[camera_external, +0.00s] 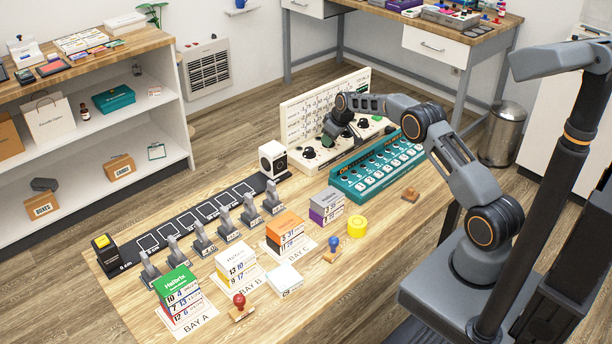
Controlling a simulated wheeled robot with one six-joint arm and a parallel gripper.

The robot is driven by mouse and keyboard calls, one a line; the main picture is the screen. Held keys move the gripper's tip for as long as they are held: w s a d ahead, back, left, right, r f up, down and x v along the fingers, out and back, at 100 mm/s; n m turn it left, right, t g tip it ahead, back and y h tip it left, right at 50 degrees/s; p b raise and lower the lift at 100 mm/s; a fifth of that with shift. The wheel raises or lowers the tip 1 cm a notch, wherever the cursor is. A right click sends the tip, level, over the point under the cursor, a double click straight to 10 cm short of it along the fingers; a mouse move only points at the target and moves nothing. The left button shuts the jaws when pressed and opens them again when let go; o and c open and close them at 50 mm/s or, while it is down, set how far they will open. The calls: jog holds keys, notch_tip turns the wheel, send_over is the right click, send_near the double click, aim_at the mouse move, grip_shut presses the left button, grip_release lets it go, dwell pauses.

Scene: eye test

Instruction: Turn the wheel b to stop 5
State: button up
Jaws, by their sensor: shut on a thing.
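A cream panel (296,119) with a printed upright back and a sloped front stands at the far end of the wooden table. Dark round knobs or wheels (309,153) sit on its front. My gripper (329,139) is at the panel's front, between the left dark knob and the right-hand controls. It is shut on a dark wheel there, which is mostly hidden by the fingers. The letters and stop numbers are too small to read, so I cannot tell which wheel is b or where it points.
A teal box with rows of keys (377,173) stands close in front of the panel, under my arm.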

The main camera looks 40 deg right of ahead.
jog(key=n+y, duration=0.1)
jog(key=n, duration=0.2)
jog(key=shift+d+n+g+b, duration=0.1)
jog(key=shift+n+g+b, duration=0.2)
jog(key=shift+b, duration=0.1)
jog(key=shift+w+r+n+g+y+p, duration=0.15)
jog(key=shift+n+y+p, duration=0.25)
jog(key=shift+n, duration=0.6)
jog(key=shift+s+n+g+y+p, duration=0.1)
jog(key=shift+n+g+y+p, duration=0.25)
jog(key=shift+n, duration=0.65)
jog(key=o, duration=0.9)
jog(key=v, duration=1.3)
jog(key=shift+d+r, duration=0.25)
jog(key=shift+r, duration=0.05)
